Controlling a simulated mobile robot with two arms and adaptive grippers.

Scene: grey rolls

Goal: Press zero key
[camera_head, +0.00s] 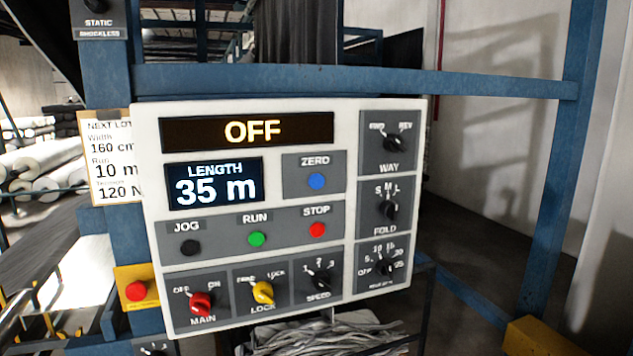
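The zero key (317,181) is a round blue button under the label ZERO on a grey plate, in the upper middle of a white control panel (350,110). The length display (214,183) to its left reads 35 m. The status display (247,131) above reads OFF in yellow letters. Nothing covers the zero key. Neither of my grippers shows in the head view.
Below the zero key are the black jog (190,247), green run (257,239) and red stop (317,230) buttons. Knobs line the panel's bottom and right side. A red button on a yellow box (137,291) sits lower left. Blue frame beams (350,80) surround the panel.

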